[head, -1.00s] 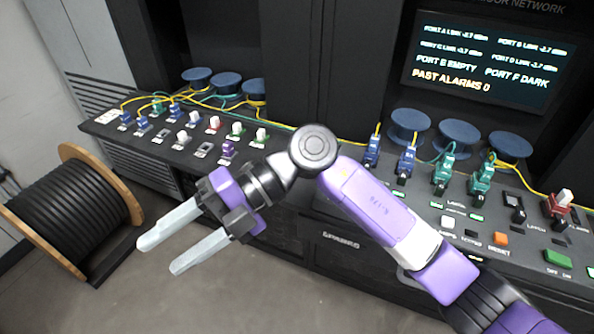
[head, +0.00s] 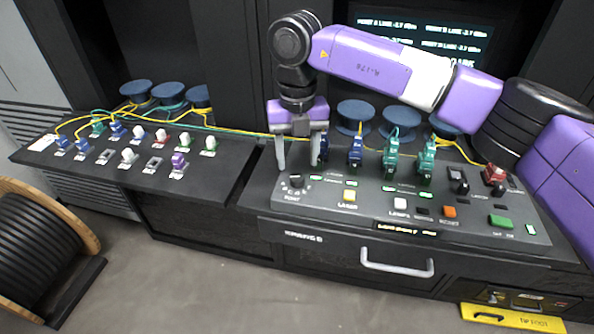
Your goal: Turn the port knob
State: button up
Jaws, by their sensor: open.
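The port knob (head: 296,182) is a small dark rotary knob with a light marker and pale dial marks around it, at the left end of the right-hand sloped console. My gripper (head: 298,166) points straight down above and slightly behind the knob, with its two pale fingers apart. Its right finger overlaps a blue connector (head: 323,150) in the picture; I cannot tell whether they touch. The fingers look empty, and the knob is in plain view below them.
Blue and green connectors (head: 355,152) stand in a row right of the gripper. A left console (head: 60,165) holds several small plugs. A cable drum (head: 40,235) stands on the floor.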

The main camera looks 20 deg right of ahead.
aim_at(297, 177)
jog(key=shift+f, duration=2.45)
grip_shut()
